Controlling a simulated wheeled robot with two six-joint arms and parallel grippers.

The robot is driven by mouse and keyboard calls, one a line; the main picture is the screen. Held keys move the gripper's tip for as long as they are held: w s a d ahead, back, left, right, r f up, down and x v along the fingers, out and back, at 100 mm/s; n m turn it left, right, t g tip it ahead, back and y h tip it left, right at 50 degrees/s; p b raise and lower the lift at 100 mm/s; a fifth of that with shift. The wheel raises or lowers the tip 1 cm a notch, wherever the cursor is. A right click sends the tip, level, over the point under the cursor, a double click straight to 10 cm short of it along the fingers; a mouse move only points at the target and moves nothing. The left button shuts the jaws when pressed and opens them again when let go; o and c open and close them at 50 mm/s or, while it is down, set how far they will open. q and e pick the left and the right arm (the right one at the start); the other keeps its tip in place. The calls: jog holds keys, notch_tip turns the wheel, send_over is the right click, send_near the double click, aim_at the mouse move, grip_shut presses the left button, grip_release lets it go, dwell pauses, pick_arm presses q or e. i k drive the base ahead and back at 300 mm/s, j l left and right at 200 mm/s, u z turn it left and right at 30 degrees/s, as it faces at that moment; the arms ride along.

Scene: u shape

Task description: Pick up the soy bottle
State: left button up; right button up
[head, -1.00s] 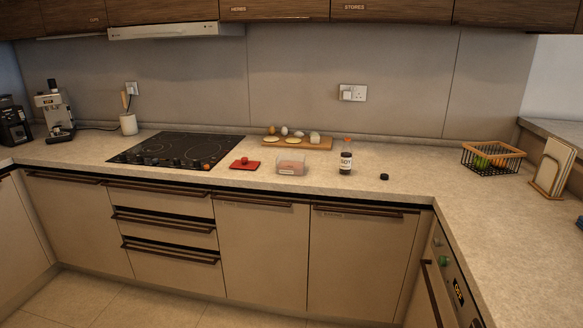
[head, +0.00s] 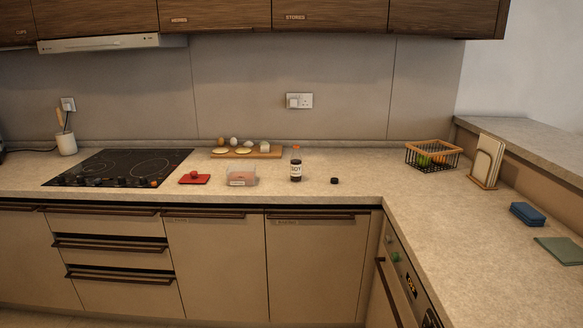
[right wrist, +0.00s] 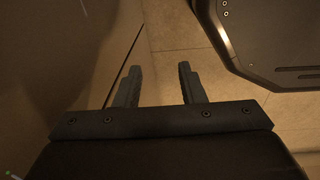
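The soy bottle (head: 296,166) stands upright on the counter in the head view. It is dark with a white label and an orange-red cap. It stands just right of a clear container, with nothing touching it. My right gripper (right wrist: 156,85) shows in the right wrist view with its two fingers apart and nothing between them. Below it are floor tiles, so it is away from the bottle. My left gripper is in neither view.
The clear container (head: 242,177), a red item (head: 195,178), a wooden board (head: 270,154) with food and a small black object (head: 335,181) are near the bottle. A wire basket (head: 432,158) stands farther right. The counter (head: 345,215) is bare in front of the bottle.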

aim_at(296, 159)
jog(key=k+j, duration=0.2)
jog(key=j, duration=0.15)
jog(key=i+j, duration=0.15)
jog(key=i, duration=0.4)
jog(key=i+j, duration=0.1)
jog(key=i, duration=0.4)
jog(key=i+j, duration=0.15)
jog(key=i, duration=0.4)
